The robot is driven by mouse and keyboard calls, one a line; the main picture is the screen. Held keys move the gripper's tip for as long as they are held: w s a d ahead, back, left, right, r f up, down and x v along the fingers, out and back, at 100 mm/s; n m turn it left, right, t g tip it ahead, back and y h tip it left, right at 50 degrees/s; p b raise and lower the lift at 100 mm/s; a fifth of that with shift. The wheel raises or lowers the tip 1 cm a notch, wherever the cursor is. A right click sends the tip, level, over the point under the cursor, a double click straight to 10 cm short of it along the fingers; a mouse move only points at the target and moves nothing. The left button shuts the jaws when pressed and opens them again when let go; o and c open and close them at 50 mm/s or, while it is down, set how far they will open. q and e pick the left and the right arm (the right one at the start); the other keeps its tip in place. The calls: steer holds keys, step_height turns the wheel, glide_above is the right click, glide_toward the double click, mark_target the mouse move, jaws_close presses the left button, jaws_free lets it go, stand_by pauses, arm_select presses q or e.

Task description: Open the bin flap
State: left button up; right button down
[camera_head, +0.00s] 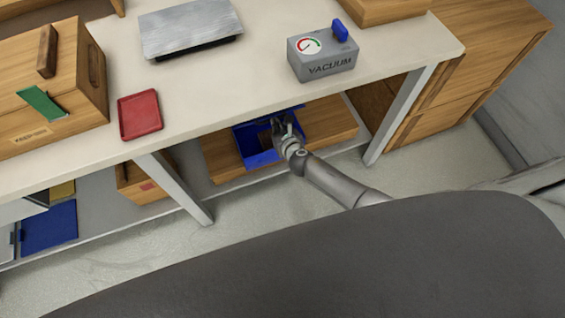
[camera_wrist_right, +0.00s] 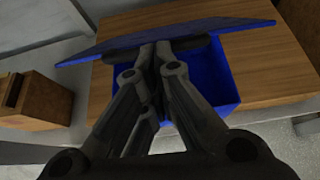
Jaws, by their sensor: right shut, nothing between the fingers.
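The blue bin (camera_head: 246,150) sits under the worktable on a low wooden board, and its dark, brownish inside shows from above. Its blue flap (camera_wrist_right: 225,26) is a wide thin panel in the right wrist view, standing apart from the bin's body (camera_wrist_right: 221,80) and looking raised. In the head view only a thin strip of the flap shows below the tabletop edge. My right gripper (camera_head: 281,124) is at the bin's opening, shut and empty. In the wrist view its fingertips (camera_wrist_right: 165,46) are at the flap's near edge; I cannot tell whether they touch. My left gripper is not in view.
The worktable (camera_head: 240,95) overhangs the bin, and its metal legs (camera_head: 398,115) stand on both sides. On top are a vacuum box (camera_head: 322,66), a red tray (camera_head: 139,115) and a wooden box (camera_head: 85,75). Floor in front is clear.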

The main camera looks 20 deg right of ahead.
steer(key=shift+w+r+p, duration=0.8)
steer(key=shift+r+p, duration=0.1)
steer(key=shift+r, duration=0.15)
steer(key=shift+w+r+p, duration=0.8)
steer(key=shift+r+p, duration=0.05)
steer(key=shift+r, duration=0.15)
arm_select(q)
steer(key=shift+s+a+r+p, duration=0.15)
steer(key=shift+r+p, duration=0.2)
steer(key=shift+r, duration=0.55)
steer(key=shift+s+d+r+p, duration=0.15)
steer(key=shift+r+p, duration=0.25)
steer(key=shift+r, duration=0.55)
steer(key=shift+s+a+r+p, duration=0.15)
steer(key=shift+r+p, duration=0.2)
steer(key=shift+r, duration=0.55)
arm_select(e)
steer(key=shift+w+r, duration=0.9)
steer(key=shift+w, duration=0.25)
steer(key=shift+w+r, duration=0.9)
steer(key=shift+w, duration=0.2)
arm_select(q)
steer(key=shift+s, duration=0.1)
arm_select(e)
steer(key=shift+s, duration=0.1)
